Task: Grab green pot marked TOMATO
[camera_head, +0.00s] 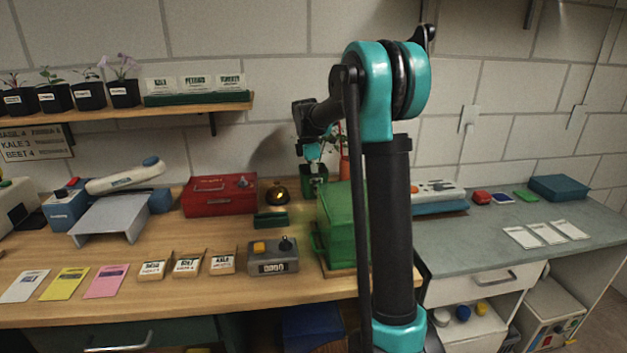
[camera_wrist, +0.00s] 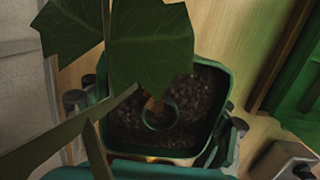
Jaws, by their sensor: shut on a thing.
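A dark green pot (camera_head: 314,183) with soil and a leafy plant stands near the back of the wooden bench, by the wall. In the wrist view the square pot (camera_wrist: 221,100) shows from above, with dark soil and large green leaves covering part of it. My gripper (camera_head: 312,164) is at the pot and is shut on it. In the wrist view its fingers lie on opposite sides of the pot. I cannot read a TOMATO mark, and whether the pot's base touches the bench is unclear.
A large green box (camera_head: 336,222) stands close in front of the pot, partly behind my arm. Several black seedling pots line the shelf (camera_head: 190,108).

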